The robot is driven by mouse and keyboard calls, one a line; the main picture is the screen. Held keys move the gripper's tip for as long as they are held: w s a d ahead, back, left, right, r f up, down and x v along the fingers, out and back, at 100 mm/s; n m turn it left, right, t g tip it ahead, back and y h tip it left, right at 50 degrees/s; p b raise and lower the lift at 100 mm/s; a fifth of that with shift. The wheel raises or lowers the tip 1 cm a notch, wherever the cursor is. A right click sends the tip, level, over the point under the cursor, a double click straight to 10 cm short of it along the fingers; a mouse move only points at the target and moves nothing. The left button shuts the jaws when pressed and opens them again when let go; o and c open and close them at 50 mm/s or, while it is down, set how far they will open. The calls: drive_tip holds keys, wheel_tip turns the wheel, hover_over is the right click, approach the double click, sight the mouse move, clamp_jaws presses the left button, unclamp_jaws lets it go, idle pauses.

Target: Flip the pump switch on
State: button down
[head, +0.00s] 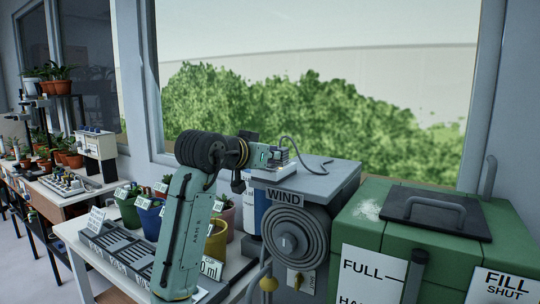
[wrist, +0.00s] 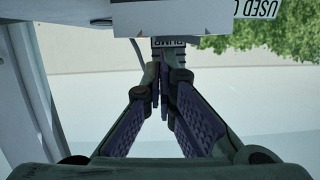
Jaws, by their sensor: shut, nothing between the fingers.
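A small sign reading PUMP (wrist: 168,42) shows upside down in the wrist view, just beyond my fingertips. I cannot make out the switch lever or its position behind the fingers. My gripper (wrist: 163,98) is shut and empty, its two dark ridged fingers together, close to the sign. I cannot tell whether they touch anything. In the head view, my gripper (head: 274,155) is above the left part of the grey cabinet top (head: 315,180). A small pale device there is partly hidden by it.
A hose reel (head: 289,236) marked WIND is on the cabinet's front. A green lidded bin (head: 450,235) stands at the right. Potted plants, including a yellow pot (head: 216,243), stand on the left table. A cord (head: 297,150) runs over the cabinet top, beside the window.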

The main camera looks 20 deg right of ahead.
drive_tip(key=r+p, duration=0.1)
drive_tip(key=r, duration=0.2)
drive_tip(key=r+p, duration=0.1)
drive_tip(key=shift+s+d+r+p, duration=0.15)
drive_tip(key=shift+d+r+p, duration=0.1)
drive_tip(key=shift+p, duration=0.1)
drive_tip(key=f+b+v, duration=0.1)
drive_tip(key=b+v, duration=0.3)
drive_tip(key=v, duration=0.6)
drive_tip(key=shift+b, duration=0.3)
drive_tip(key=shift+a, duration=0.15)
